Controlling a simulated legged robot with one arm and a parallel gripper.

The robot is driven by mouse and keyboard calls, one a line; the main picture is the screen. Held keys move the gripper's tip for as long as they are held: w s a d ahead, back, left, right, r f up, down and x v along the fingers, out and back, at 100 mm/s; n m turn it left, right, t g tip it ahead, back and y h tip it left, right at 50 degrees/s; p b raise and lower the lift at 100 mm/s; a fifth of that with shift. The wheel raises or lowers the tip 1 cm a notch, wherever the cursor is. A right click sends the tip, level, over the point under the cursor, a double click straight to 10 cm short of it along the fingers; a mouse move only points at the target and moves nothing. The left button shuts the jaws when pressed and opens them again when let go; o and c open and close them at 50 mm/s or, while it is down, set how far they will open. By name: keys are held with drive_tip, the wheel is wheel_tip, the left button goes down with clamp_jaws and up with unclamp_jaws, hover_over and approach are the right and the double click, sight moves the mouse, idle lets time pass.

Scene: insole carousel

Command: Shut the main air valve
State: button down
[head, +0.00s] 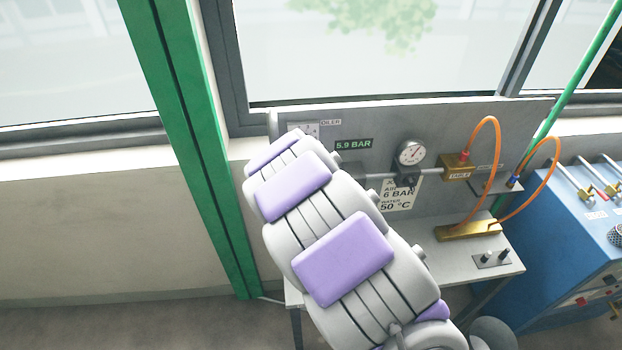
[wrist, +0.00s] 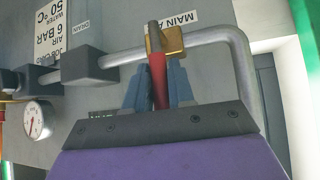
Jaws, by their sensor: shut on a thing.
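The main air valve (wrist: 168,42) is a brass body on a grey pipe in the wrist view, beside a partly covered label starting "MAIN A". Its red lever (wrist: 157,72) extends from the body towards my gripper and looks crosswise to the pipe, though its depth angle is hard to tell. My gripper (wrist: 159,88) has its two blue-grey fingers on either side of the lever, shut on it. In the head view my purple and grey arm hides the gripper and the valve.
The head view shows a grey panel with a "5.9 BAR" display (head: 353,144), a round gauge (head: 411,152) and orange hoses (head: 487,122). A blue cabinet (head: 570,240) stands right. A green post (head: 195,140) rises left of my arm. A grey pipe (wrist: 245,75) bends close to my gripper.

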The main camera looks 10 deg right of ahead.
drive_tip(key=shift+s+f, duration=0.15)
drive_tip(key=shift+f, duration=0.15)
drive_tip(key=c, duration=1.4)
unclamp_jaws()
drive_tip(key=o, duration=0.3)
drive_tip(key=shift+a+r, duration=0.1)
drive_tip(key=shift+a, duration=0.1)
drive_tip(key=shift+o, duration=0.2)
drive_tip(key=shift+r, duration=0.2)
drive_tip(key=shift+r, duration=0.2)
drive_tip(key=v, duration=1.6)
drive_tip(key=shift+s+a+b, duration=0.25)
drive_tip(key=shift+s+b, duration=0.05)
drive_tip(key=shift+b, duration=0.15)
